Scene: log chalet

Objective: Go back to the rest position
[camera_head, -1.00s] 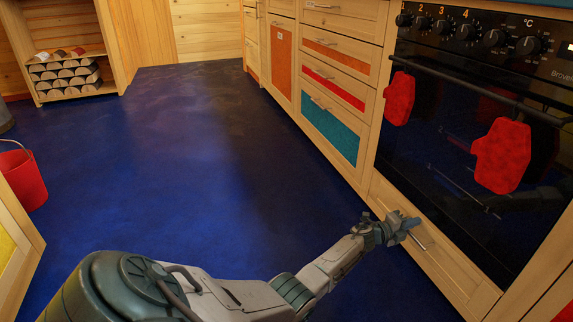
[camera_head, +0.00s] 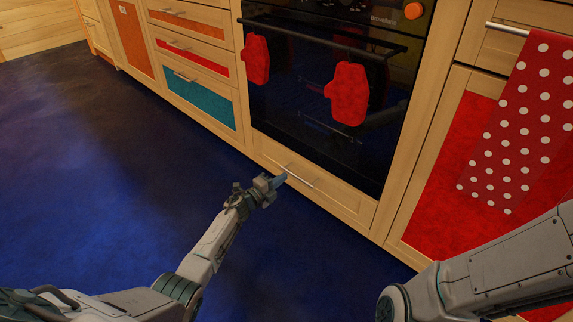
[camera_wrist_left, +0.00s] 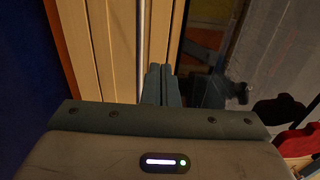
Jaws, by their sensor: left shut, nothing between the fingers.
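My left gripper (camera_head: 279,180) is shut and empty. In the head view its tip is close to the left end of the metal handle (camera_head: 300,177) on the wooden drawer (camera_head: 340,200) under the oven. I cannot tell whether it touches the handle. The drawer looks closed. In the left wrist view the shut fingers (camera_wrist_left: 162,82) lie side by side, with the pale drawer front and a long silvery bar (camera_wrist_left: 141,45) beyond them. My right arm (camera_head: 500,268) comes in from the right; its gripper is out of view.
The black oven (camera_head: 300,95) has red mitts (camera_head: 347,94) hanging on its handle. A red cabinet door (camera_head: 440,205) with a dotted towel (camera_head: 525,120) stands at the right. Coloured drawers (camera_head: 200,96) line the left. The blue floor (camera_head: 110,150) is clear.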

